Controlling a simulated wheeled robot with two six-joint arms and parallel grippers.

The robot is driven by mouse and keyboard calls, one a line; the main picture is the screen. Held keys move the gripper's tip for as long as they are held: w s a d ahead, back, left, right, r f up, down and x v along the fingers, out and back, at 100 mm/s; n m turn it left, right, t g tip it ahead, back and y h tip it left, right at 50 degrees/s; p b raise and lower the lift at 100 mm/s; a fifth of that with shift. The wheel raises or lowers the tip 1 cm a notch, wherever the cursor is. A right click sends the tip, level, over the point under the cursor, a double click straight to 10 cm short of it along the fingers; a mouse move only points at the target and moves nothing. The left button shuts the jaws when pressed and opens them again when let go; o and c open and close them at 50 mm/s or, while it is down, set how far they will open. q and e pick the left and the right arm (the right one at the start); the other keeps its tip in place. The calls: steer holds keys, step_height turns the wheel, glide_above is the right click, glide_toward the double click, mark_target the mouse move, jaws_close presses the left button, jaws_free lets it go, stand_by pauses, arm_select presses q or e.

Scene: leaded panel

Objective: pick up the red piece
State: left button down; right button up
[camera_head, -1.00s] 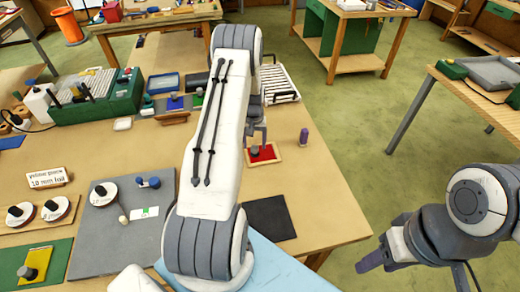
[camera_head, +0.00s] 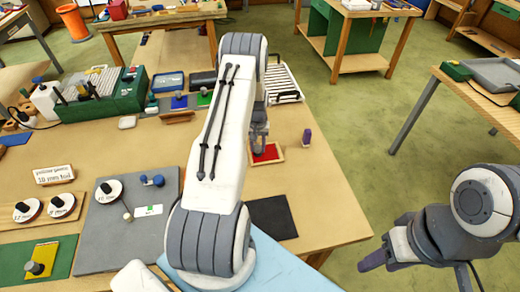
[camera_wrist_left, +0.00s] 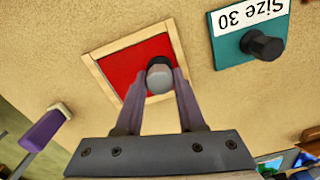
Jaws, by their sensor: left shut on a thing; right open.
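The red piece (camera_head: 270,152) is a flat red square in a light wooden frame (camera_head: 281,157) on the table. It also shows in the left wrist view (camera_wrist_left: 118,66), with a grey, round-topped knob (camera_wrist_left: 159,76) standing on it. My left gripper (camera_head: 260,146) is over the piece. In the left wrist view its two fingers (camera_wrist_left: 158,88) are shut on the knob, one on each side. The piece still appears within the frame; I cannot tell whether it is lifted. My right gripper (camera_head: 388,249) is open and empty, out past the table's right edge.
A purple peg (camera_head: 307,136) stands right of the frame. A teal "Size 30" block (camera_wrist_left: 228,48) with a dark knob shows in the left wrist view. A dark mat (camera_head: 271,217) lies nearer me, and a white rack (camera_head: 282,80) stands behind.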

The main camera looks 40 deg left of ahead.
mark_target(260, 146)
arm_select(q)
steer(key=shift+w+r+b, duration=0.1)
steer(key=shift+r+b, duration=0.25)
steer(key=shift+r, duration=0.1)
steer(key=r+b, duration=0.2)
steer(key=r, duration=0.1)
steer(key=shift+w+d+r, duration=0.15)
steer(key=shift+d, duration=0.25)
steer(key=w+d+r+b, duration=0.3)
steer(key=d+r, duration=0.3)
steer(key=d, duration=0.4)
steer(key=shift+w+d+r+b, duration=0.15)
steer(key=shift+r+b, duration=0.25)
steer(key=shift+b, duration=0.35)
